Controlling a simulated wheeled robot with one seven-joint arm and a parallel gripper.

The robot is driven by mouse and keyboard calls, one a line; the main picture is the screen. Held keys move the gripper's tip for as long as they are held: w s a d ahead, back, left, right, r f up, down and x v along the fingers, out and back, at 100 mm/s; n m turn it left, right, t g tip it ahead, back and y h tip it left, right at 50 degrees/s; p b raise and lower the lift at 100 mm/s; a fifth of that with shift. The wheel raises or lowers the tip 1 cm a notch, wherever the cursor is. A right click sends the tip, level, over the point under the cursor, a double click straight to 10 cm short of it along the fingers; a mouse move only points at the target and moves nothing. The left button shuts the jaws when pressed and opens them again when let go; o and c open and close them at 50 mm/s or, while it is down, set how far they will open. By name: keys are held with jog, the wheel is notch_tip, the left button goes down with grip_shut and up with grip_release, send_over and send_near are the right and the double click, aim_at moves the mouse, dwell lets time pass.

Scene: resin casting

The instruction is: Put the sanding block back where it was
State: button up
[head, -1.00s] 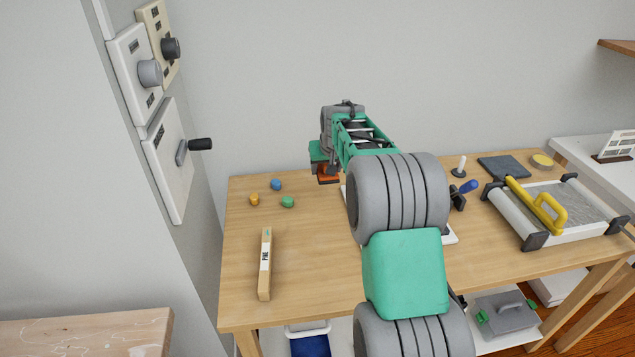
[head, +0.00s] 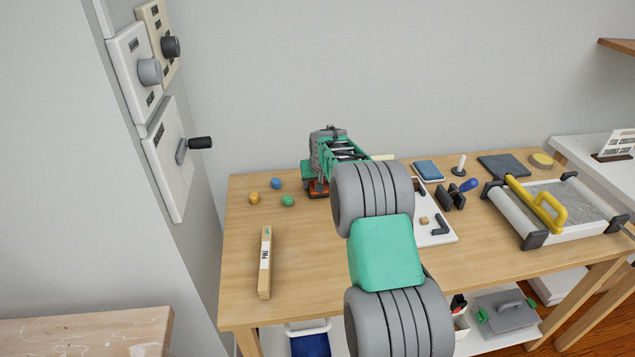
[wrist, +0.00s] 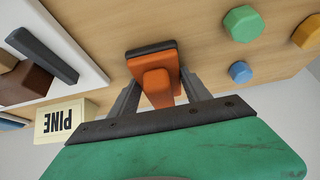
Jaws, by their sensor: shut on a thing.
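The sanding block is orange with a dark base. In the wrist view the sanding block (wrist: 157,80) sits between the two fingers of my gripper (wrist: 158,90), which is shut on it. Its dark base faces the wooden tabletop. In the head view the sanding block (head: 316,190) shows only partly, under my gripper (head: 318,184), low over the back of the table. I cannot tell whether its base touches the wood.
Green (head: 288,201), blue (head: 276,184) and orange (head: 254,198) pieces lie left of my gripper. A labelled wooden bar (head: 265,262) lies nearer the front. A white board (head: 440,238) and a cream PINE block (wrist: 66,119) are close by.

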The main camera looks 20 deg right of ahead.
jog(key=shift+s+f, duration=0.1)
jog(key=shift+f, duration=0.25)
